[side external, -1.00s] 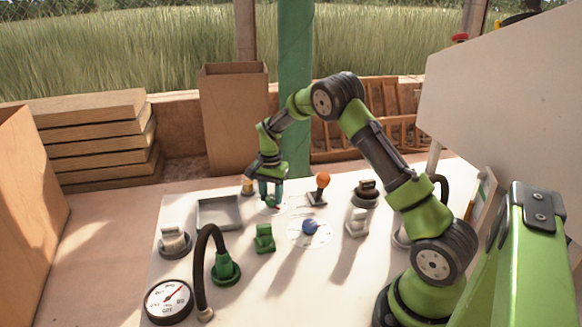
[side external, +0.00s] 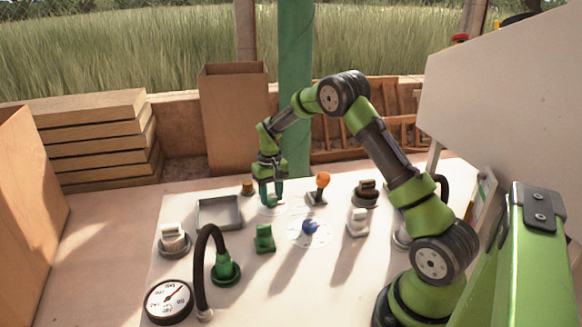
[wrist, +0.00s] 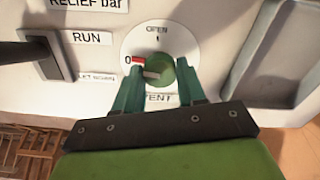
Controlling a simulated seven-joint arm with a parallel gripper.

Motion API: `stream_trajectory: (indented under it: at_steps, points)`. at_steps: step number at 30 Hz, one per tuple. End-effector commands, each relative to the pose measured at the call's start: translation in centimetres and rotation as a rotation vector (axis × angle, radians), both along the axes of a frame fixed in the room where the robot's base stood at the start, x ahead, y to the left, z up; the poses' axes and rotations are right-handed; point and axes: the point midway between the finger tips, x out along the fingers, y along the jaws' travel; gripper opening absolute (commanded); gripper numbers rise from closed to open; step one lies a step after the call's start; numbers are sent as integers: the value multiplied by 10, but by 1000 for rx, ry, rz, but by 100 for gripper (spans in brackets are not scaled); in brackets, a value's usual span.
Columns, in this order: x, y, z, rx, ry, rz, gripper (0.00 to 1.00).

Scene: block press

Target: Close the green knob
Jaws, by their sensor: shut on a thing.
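The green knob (wrist: 160,69) sits on a round white dial (wrist: 186,40) in the wrist view. The dial reads "OPEN" at the top, and part of a word like "VENT" shows below. A red mark and a "0" are at the knob's left, with a pale bar at its lower left. My gripper (wrist: 161,84) has its two green fingers on either side of the knob, shut on it. In the side view my gripper (side external: 271,197) reaches down to the panel, and the fingers mostly hide the knob.
Nearby on the panel are an orange-topped lever (side external: 322,181), a blue knob (side external: 309,227), a green switch (side external: 265,238), a white switch (side external: 357,222) and a grey tray (side external: 219,198). A black hose (side external: 199,262) arches at the front beside a gauge (side external: 168,301).

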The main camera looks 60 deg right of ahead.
Motion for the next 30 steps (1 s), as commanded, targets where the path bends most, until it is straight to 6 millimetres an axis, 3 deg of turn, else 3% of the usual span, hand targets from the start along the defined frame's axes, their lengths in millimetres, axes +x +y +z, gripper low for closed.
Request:
stream_trajectory:
  at_steps: [9,25,26,30]
  points:
    - [0,0,2,0,-1,113,9]
    - [0,0,2,0,-1,133,9]
    - [0,0,2,0,-1,133,44]
    - [0,0,1,0,-1,133,65]
